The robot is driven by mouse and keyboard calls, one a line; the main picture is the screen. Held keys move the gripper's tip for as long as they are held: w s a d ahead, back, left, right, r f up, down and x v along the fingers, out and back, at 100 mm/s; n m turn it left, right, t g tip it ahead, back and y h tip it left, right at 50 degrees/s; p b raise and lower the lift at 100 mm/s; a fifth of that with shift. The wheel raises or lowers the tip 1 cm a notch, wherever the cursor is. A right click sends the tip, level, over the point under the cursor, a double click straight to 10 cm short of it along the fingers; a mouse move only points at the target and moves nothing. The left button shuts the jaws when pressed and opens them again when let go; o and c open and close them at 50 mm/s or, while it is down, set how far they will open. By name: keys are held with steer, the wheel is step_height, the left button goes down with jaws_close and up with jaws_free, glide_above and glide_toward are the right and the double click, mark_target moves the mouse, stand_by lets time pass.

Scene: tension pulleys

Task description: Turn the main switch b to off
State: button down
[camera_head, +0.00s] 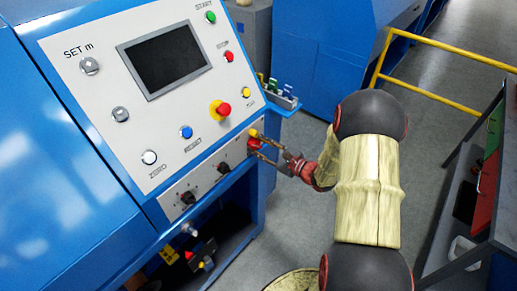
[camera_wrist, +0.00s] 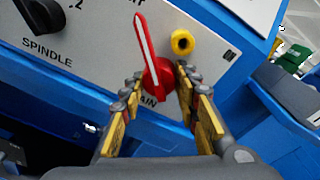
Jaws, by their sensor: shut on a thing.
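The main switch is a red rotary knob (camera_wrist: 151,70) with a white line along its handle. In the wrist view the handle points up and slightly left. The label under it is partly hidden; only "AIN" shows. My gripper (camera_wrist: 160,76) has one finger on each side of the knob's lower part and is shut on it. In the head view the red switch (camera_head: 254,144) sits at the right end of the lower panel strip, partly covered by my gripper (camera_head: 257,146), which reaches in from the right.
A yellow round part (camera_wrist: 182,42) sits just above right of the switch. A black SPINDLE knob (camera_wrist: 42,17) is to the left. The control panel holds a dark screen (camera_head: 163,60) and a red-on-yellow stop button (camera_head: 222,108). A small tray (camera_head: 280,94) stands near the panel's right edge.

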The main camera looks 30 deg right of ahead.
steer(key=shift+f+n, duration=0.1)
steer(key=shift+n, duration=0.2)
stand_by(0.4)
steer(key=c, duration=1.4)
jaws_free()
steer(key=shift+o, duration=0.4)
steer(key=shift+s, duration=0.1)
steer(key=v, duration=1.2)
